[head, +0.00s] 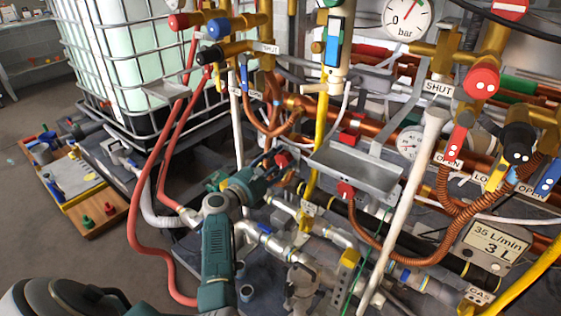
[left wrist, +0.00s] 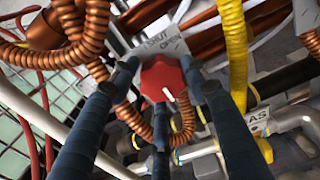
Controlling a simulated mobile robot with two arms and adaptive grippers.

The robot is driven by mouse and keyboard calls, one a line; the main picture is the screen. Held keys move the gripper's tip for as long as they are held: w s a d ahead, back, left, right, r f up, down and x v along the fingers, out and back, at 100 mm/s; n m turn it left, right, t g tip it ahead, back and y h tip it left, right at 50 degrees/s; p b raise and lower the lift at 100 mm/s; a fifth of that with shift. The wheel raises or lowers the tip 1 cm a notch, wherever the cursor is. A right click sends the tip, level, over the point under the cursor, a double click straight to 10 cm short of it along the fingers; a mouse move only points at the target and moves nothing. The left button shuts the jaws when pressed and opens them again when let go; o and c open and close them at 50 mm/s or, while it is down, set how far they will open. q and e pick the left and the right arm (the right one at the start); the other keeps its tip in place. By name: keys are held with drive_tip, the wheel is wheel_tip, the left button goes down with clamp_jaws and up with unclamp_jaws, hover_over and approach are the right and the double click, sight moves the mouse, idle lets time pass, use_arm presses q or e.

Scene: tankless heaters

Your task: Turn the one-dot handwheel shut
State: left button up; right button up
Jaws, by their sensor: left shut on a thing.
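In the head view my left gripper (head: 272,163) reaches in among the pipes at centre. Its fingers are around a small red handwheel (head: 283,159). The left wrist view shows this red handwheel (left wrist: 163,78) between the three dark fingers of my left gripper (left wrist: 162,92), which are shut on it. A white mark shows on the wheel's face, and a plate reading SHUT and OPEN (left wrist: 165,42) lies behind it. I cannot make out a dot on this wheel. My right gripper is not in view.
A red knob (head: 480,82) and a black knob (head: 517,143) with pale dots are at the right. A yellow pipe (left wrist: 234,50) runs close to the right of the held wheel. A grey tray (head: 356,168) and a white pipe (head: 405,210) stand to the gripper's right. Red hoses hang left.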

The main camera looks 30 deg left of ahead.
use_arm(q)
drive_tip(key=shift+w+r+m, duration=0.1)
drive_tip(key=shift+r+m, duration=0.2)
drive_tip(key=shift+r, duration=0.05)
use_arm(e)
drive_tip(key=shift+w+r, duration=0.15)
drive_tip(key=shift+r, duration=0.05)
